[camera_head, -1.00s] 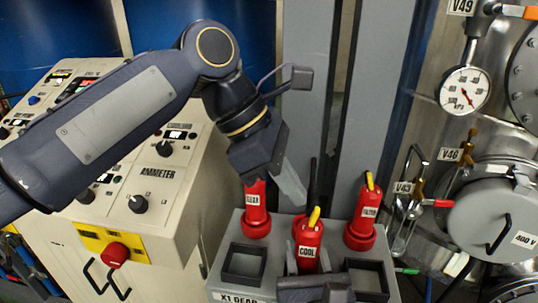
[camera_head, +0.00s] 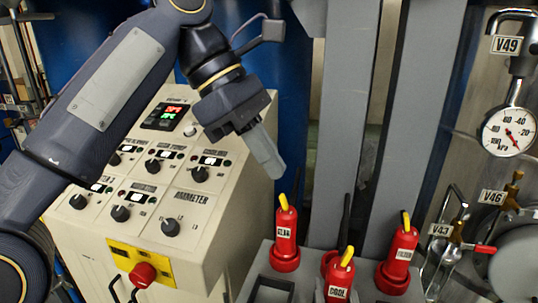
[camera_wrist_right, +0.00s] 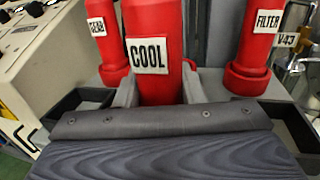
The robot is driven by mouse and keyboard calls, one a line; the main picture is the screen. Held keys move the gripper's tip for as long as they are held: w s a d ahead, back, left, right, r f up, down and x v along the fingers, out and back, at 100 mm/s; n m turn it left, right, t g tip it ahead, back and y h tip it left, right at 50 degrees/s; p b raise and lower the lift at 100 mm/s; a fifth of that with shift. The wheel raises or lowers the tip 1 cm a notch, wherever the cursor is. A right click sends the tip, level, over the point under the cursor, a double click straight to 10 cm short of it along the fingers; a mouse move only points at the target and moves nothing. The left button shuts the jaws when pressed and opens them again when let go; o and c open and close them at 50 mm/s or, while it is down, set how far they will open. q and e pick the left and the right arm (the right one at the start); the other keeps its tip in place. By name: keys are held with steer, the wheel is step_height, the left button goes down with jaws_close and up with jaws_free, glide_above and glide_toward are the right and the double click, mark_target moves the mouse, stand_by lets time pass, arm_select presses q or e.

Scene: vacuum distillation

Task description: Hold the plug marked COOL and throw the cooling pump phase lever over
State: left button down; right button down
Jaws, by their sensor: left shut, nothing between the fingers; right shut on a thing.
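The red plug marked COOL (camera_head: 338,287), with a yellow tip, stands at the bottom of the head view. It also fills the upper middle of the right wrist view (camera_wrist_right: 152,20). My right gripper (camera_wrist_right: 157,90) is shut on it, with one grey finger on each side. My left gripper (camera_head: 266,154) is shut and empty, in the air above and left of the plugs, apart from them. A thin black upright rod (camera_head: 346,215) rises behind the COOL plug. I cannot tell whether it is the phase lever, and its foot is partly hidden.
A cream console (camera_head: 205,225) with knobs stands left. Grey posts (camera_head: 345,110) rise behind. Valves and a pressure gauge (camera_head: 508,131) are at right.

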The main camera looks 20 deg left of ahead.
steer(key=c, duration=0.9)
jaws_free()
steer(key=shift+o, duration=0.2)
steer(key=shift+s, duration=0.1)
steer(key=v, duration=1.1)
steer(key=shift+s, duration=0.4)
steer(key=shift+d, duration=0.15)
